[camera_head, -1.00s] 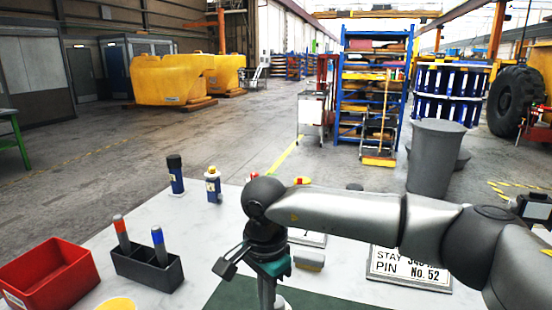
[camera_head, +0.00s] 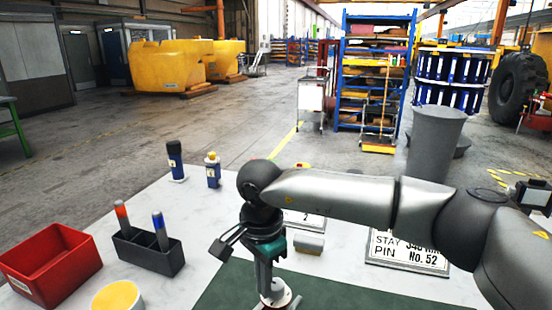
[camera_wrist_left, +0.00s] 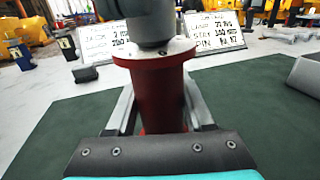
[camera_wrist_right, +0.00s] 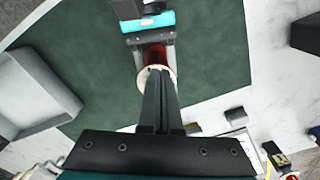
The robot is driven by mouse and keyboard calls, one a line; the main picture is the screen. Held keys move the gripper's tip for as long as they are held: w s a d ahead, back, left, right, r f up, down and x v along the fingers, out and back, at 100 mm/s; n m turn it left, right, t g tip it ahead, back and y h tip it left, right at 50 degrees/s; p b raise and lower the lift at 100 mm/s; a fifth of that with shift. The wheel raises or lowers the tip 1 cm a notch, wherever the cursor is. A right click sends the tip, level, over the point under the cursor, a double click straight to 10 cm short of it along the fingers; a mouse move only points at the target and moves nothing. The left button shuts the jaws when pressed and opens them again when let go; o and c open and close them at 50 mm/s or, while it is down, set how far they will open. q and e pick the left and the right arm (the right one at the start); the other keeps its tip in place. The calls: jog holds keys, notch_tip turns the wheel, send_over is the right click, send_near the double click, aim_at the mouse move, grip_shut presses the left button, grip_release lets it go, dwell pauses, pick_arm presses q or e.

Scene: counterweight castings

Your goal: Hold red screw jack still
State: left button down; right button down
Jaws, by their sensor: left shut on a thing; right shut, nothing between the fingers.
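The red screw jack (camera_wrist_left: 160,95) stands upright on the green mat (camera_wrist_left: 240,90), with a pale flange on top and a grey round part above it in the left wrist view. My left gripper (camera_wrist_left: 160,122) is shut on its red body, one finger on each side. In the head view only the jack's top (camera_head: 281,298) shows at the bottom edge, and my left gripper is out of view. My right gripper (camera_wrist_right: 157,75) is shut and empty, pointing down over the jack's top; whether it touches cannot be told. Its fingers hide part of the jack.
A red bin (camera_head: 45,265), a dark holder (camera_head: 148,252) with two markers and a yellow disc (camera_head: 117,297) are at the table's left. Two small bottles (camera_head: 212,172) stand at the back.

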notch_tip(320, 180, up, 6)
jog(key=shift+a, duration=0.15)
dwell(0.3)
jog(key=shift+s, duration=0.1)
pick_arm(q)
jog(key=shift+c, duration=1)
grip_release()
